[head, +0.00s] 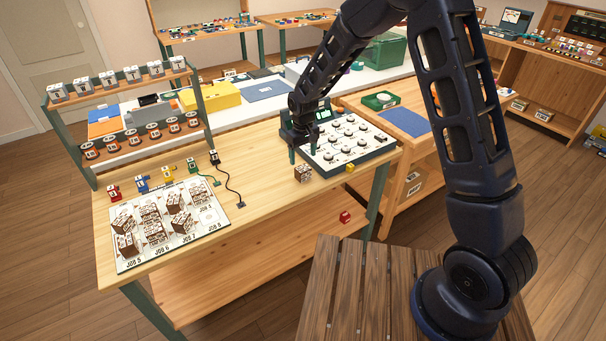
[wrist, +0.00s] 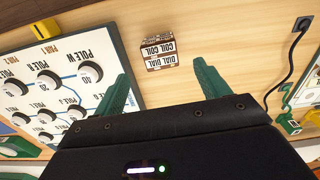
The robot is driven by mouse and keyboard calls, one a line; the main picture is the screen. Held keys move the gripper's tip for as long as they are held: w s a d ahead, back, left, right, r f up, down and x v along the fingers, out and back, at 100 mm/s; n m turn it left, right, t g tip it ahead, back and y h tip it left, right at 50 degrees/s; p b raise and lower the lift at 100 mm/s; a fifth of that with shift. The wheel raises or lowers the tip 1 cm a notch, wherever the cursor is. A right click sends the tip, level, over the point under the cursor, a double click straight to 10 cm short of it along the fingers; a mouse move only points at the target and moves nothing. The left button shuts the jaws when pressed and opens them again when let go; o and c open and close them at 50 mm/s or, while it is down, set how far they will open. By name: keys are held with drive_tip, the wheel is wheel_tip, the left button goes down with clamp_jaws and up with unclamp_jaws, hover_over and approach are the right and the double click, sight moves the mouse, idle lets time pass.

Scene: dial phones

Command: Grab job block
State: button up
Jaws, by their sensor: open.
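A job block (head: 303,173), a small brown-and-white cube, sits on the wooden bench near its front edge. In the wrist view the block (wrist: 160,52) shows the words DIAL and COIL on its faces. My gripper (wrist: 162,82) is open, its two green fingers apart and nothing between them. The block lies beyond the fingertips, roughly in line with the gap. In the head view my gripper (head: 293,150) is above the bench, just behind and left of the block. More brown-and-white blocks (head: 152,229) stand on the white job board (head: 212,217) at the left.
A white panel with black knobs (head: 347,143) is close to the right of the gripper. A small yellow block (head: 350,168) lies at that panel's front edge. A black cable (head: 229,189) and small coloured parts lie to the left. Bare bench lies left of the block.

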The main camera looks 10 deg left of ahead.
sight(303, 168)
wheel_tip(303, 168, down, 7)
drive_tip(key=shift+f, duration=0.2)
drive_tip(key=c, duration=1.1)
